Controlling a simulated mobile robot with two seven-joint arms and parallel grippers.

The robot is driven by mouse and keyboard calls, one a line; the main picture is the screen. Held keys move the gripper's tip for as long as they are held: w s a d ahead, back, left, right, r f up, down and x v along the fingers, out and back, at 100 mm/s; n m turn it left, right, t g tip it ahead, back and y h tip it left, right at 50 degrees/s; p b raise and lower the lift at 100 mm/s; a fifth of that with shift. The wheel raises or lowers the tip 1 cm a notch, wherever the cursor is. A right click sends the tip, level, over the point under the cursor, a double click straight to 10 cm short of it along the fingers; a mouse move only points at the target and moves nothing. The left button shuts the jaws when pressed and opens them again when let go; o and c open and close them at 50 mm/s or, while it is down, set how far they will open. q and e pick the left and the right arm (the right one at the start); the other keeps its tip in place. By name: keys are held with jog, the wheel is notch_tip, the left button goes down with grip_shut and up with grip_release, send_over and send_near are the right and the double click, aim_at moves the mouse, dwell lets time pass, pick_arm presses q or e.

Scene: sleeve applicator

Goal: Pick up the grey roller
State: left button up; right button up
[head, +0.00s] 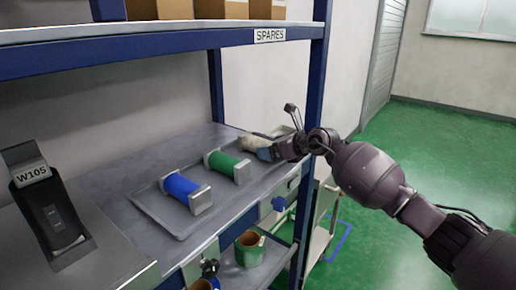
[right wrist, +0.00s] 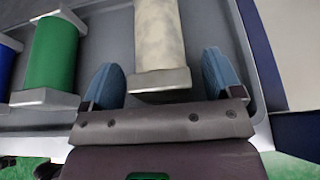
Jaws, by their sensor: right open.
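The grey roller is a pale, mottled cream-grey cylinder with metal end blocks. In the right wrist view the roller (right wrist: 159,38) lies at top centre. In the head view the roller (head: 251,142) is at the tray's far right end, partly hidden by my right gripper (head: 266,152). In the right wrist view my right gripper (right wrist: 161,68) is open, its two blue fingers on either side of the roller's near end block with gaps. I cannot tell how far above the tray the fingertips are. My left gripper is not in view.
A green roller (head: 226,165) and a blue roller (head: 182,188) lie on the same grey tray (head: 152,200). The blue shelf post (head: 312,110) stands close to my right arm. A black device marked W105 (head: 52,215) is at left. The SPARES shelf (head: 180,38) overhangs the tray.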

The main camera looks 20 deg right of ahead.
jog(key=shift+w+a+f, duration=0.2)
jog(key=shift+w+a, duration=0.1)
jog(key=shift+w, duration=0.1)
jog(key=shift+r, duration=0.1)
jog(key=c, duration=1.2)
